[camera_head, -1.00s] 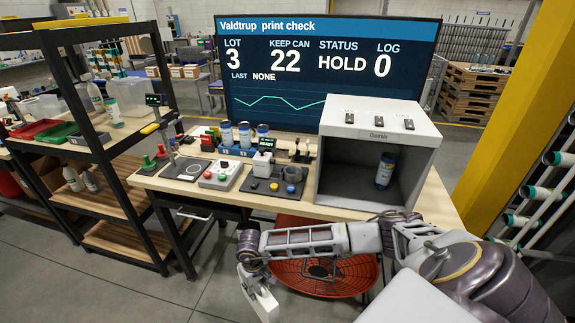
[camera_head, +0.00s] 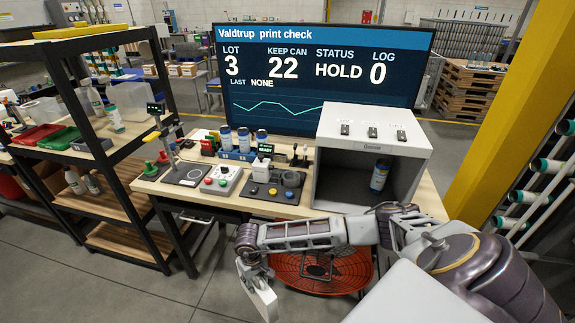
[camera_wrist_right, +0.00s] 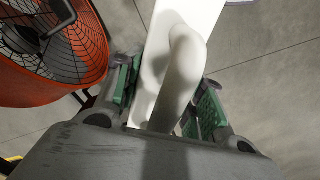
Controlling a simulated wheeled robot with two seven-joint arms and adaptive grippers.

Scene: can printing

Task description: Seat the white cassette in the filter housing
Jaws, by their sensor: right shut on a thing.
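The white cassette (camera_head: 262,298) is a pale slab at the lower middle of the head view, in front of the bench and above the floor. My right gripper (camera_head: 256,276) is shut on it. In the right wrist view the cassette (camera_wrist_right: 150,62) has a rounded white handle (camera_wrist_right: 184,62), and the green-padded fingers of my right gripper (camera_wrist_right: 168,92) lie on both sides of the handle. The cassette's lower part is hidden by the gripper body there. I cannot pick out the filter housing in either view. My left gripper is not in view.
A red-orange round fan (camera_head: 315,270) stands close right of the cassette, partly behind my right arm. The bench (camera_head: 208,203) holds devices, cans and a grey open-fronted booth (camera_head: 345,185). A black-framed shelf (camera_head: 150,205) stands left. Grey floor (camera_head: 205,295) is clear left of the cassette.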

